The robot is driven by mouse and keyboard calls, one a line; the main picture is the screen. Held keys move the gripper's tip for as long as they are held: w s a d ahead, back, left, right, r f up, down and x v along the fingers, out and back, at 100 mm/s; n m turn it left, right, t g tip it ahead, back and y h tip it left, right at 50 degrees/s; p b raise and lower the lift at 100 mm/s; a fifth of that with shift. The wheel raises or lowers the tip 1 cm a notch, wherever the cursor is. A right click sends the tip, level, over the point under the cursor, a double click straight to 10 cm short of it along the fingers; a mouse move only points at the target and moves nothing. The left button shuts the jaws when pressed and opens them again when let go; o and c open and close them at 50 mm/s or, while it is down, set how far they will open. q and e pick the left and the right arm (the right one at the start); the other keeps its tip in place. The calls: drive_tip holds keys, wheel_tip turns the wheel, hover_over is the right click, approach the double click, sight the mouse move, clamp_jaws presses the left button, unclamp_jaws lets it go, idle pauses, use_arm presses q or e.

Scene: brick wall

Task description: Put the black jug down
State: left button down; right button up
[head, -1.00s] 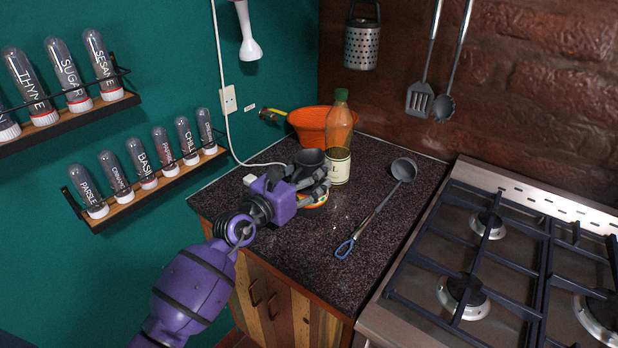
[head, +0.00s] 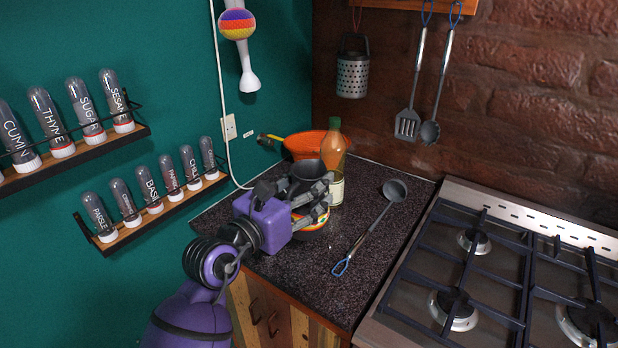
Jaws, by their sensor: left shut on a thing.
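The black jug (head: 306,172) is dark and upright, at the back of the counter in front of the orange pan and beside the bottle. My left gripper (head: 304,193) is shut around it from the near left, and its fingers cover much of the jug's body. A colourful patterned bowl (head: 312,229) shows just below the gripper. The jug's base is hidden, so I cannot tell whether it touches anything. My right gripper is out of view.
The dark speckled counter (head: 290,265) is clear at the front. A bottle with a green cap (head: 333,150) stands right of the jug, and an orange pan (head: 300,146) is behind. A ladle (head: 372,228) lies to the right, beside the gas stove (head: 470,270).

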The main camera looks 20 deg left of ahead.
sight(310, 186)
use_arm(q)
drive_tip(key=shift+s+d+r, duration=0.15)
drive_tip(key=shift+s+r, duration=0.2)
drive_tip(key=shift+r, duration=0.05)
drive_tip(key=shift+s+d+r+m+h, duration=0.2)
drive_tip(key=shift+s+d+r+h, duration=0.1)
drive_tip(key=shift+s, duration=0.15)
drive_tip(key=shift+s+d+r+m+h, duration=0.2)
drive_tip(key=shift+s+d+r+h, duration=0.1)
drive_tip(key=shift+s, duration=0.15)
drive_tip(key=s+a+f+g+h, duration=0.1)
drive_tip(key=s+a+f, duration=0.1)
drive_tip(key=s+f, duration=0.6)
drive_tip(key=shift+s+a+m, duration=0.15)
drive_tip(key=shift+a+m, duration=0.15)
drive_tip(key=shift+m, duration=0.1)
drive_tip(key=shift+f, duration=0.1)
drive_tip(key=shift+s, duration=0.1)
